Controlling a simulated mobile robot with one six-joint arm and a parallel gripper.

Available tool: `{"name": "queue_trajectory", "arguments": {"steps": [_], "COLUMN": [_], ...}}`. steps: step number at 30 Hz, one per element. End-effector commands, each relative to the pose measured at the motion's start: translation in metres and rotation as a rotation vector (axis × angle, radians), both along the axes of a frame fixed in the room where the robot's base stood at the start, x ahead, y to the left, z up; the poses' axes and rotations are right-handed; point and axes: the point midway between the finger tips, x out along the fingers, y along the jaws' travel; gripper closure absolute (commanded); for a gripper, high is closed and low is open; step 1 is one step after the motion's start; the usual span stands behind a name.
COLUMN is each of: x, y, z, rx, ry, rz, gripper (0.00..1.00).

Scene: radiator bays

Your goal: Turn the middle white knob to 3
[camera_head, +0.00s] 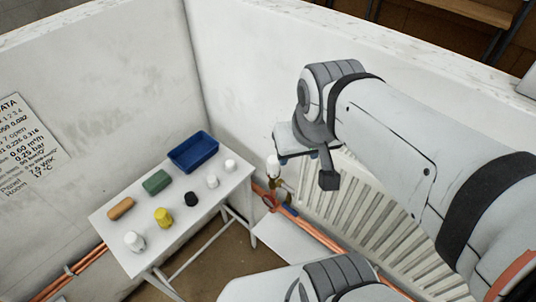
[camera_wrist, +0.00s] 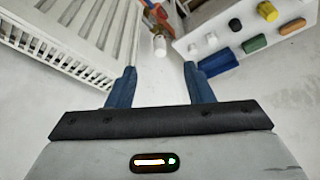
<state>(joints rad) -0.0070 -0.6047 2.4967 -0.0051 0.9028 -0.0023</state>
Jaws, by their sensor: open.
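A white knob (camera_head: 273,166) sits on the brass valve at the left end of the radiator, above the copper pipes. It also shows in the wrist view (camera_wrist: 160,45), beyond my fingers and roughly between them. No number on it is readable. My gripper (camera_head: 298,159) is open and empty, close to this knob in the head view. In the wrist view its two blue fingers (camera_wrist: 160,80) stand apart, with a visible gap to the knob. Three more white pieces are on the table: one at its front (camera_head: 134,242), two near the tray (camera_head: 212,181), (camera_head: 229,165).
A white radiator (camera_head: 350,205) is on the wall, partly behind my arm. The white table (camera_head: 178,238) carries a blue tray (camera_head: 193,152), a green block (camera_head: 157,182), an orange piece (camera_head: 121,208), a yellow piece (camera_head: 162,217) and a black piece (camera_head: 191,198). Copper pipes run low.

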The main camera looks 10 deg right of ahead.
Motion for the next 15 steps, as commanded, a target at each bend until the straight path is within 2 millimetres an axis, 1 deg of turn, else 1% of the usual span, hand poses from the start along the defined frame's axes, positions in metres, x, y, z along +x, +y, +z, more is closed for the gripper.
{"name": "queue_trajectory", "arguments": {"steps": [1,2,4,5,6,8,9,12,15], "x": [0.006,0.010,0.024,0.032,0.044,0.063,0.076,0.103,0.126], "y": [0.000,0.001,-0.010,-0.011,-0.011,-0.009,-0.008,-0.005,-0.003], "z": [-0.004,-0.006,-0.014,-0.019,-0.025,-0.037,-0.045,-0.063,-0.083], "rx": [-0.001,-0.003,-0.004,-0.006,-0.008,-0.012,-0.015,-0.022,-0.026], "ry": [0.009,0.014,0.033,0.042,0.054,0.076,0.091,0.117,0.145], "rz": [0.005,0.010,0.022,0.030,0.042,0.060,0.074,0.104,0.125], "gripper": [0.49,0.46,0.41,0.38,0.37,0.37,0.37,0.37,0.37]}}
